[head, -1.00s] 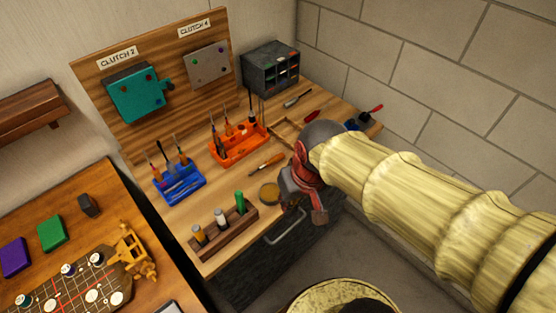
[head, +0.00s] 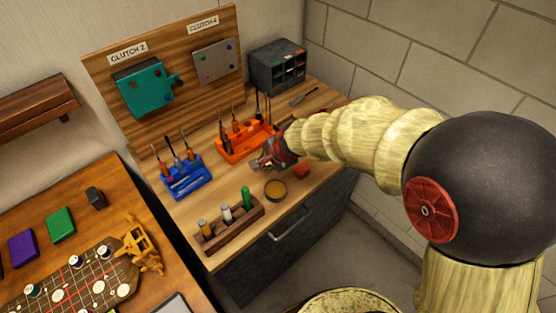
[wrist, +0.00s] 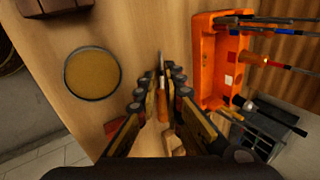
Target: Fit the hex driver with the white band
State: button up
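My gripper (head: 268,163) is low over the workbench, in front of the orange tray. In the wrist view its fingers (wrist: 159,88) are apart, with a loose driver lying between them. This driver (wrist: 164,106) has an orange-brown handle and a thin metal shaft pointing away from the gripper; I see no clear gap closed on it. I cannot make out a white band on it. Several drivers stand in the orange tray (head: 232,157) and in the blue tray (head: 186,190); their bands are too small to tell. A teal clutch 2 box (head: 146,88) and a grey clutch 4 plate (head: 214,62) hang on the board.
A round tin (head: 276,190) sits close to my gripper. A wooden rack (head: 232,229) holds cylinders with orange, white and green tops. A small red object (head: 302,170) lies near my wrist. A dark drawer cabinet (head: 277,66) stands at the back.

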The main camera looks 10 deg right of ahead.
aim_at(264, 172)
jog(key=b+x, duration=0.2)
jog(key=x, duration=0.3)
jog(key=shift+w+d+f, duration=0.1)
jog(key=shift+w+f, duration=0.05)
jog(key=shift+w, duration=0.05)
grip_shut()
dwell(0.4)
dwell(0.3)
